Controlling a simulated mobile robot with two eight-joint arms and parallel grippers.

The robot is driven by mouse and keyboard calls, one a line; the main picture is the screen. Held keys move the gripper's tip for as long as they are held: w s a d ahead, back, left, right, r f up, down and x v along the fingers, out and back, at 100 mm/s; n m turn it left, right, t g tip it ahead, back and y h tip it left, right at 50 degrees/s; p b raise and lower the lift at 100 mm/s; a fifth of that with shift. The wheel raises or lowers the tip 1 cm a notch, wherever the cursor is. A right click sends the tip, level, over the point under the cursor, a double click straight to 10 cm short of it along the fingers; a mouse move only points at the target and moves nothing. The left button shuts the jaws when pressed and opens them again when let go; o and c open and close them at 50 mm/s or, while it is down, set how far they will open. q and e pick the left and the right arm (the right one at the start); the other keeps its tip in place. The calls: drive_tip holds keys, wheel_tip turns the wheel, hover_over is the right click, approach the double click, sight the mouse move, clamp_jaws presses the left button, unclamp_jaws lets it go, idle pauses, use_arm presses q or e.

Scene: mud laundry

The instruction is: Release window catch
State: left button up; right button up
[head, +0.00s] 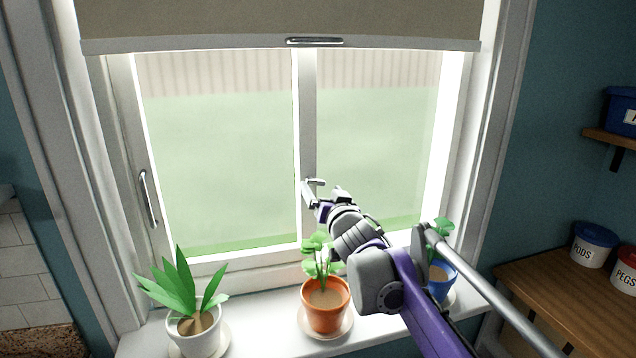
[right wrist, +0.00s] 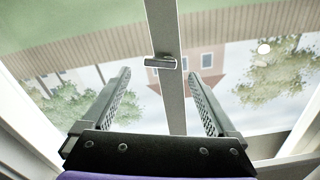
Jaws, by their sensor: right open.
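The window (head: 220,160) has two panes with a white upright bar (head: 308,110) between them. The window catch (right wrist: 160,62) is a small metal piece on this bar, seen clearly in the right wrist view. In the head view it is small and hard to part from my fingertips. My right gripper (head: 322,190) is in front of the bar. It also shows in the right wrist view (right wrist: 159,74), open and empty, with one finger on each side of the bar and the catch between and just beyond the tips. I see no contact with the catch. My left gripper is not in view.
A blind (head: 280,20) hangs above. A long handle (head: 148,198) is on the left frame. On the sill stand a white pot (head: 196,338), an orange pot (head: 326,312) under my arm and a blue pot (head: 442,280). A shelf with tins (head: 594,246) is at right.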

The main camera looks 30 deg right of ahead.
sight(317, 181)
drive_tip(key=shift+p+x, duration=0.3)
drive_tip(key=shift+x, duration=1.9)
drive_tip(key=c, duration=1.4)
drive_tip(key=shift+o, duration=0.2)
drive_tip(key=shift+r+n+p, duration=0.2)
drive_tip(key=shift+n+p, duration=0.15)
drive_tip(key=shift+n, duration=1.15)
drive_tip(key=o, duration=1.4)
drive_tip(key=shift+c, duration=0.2)
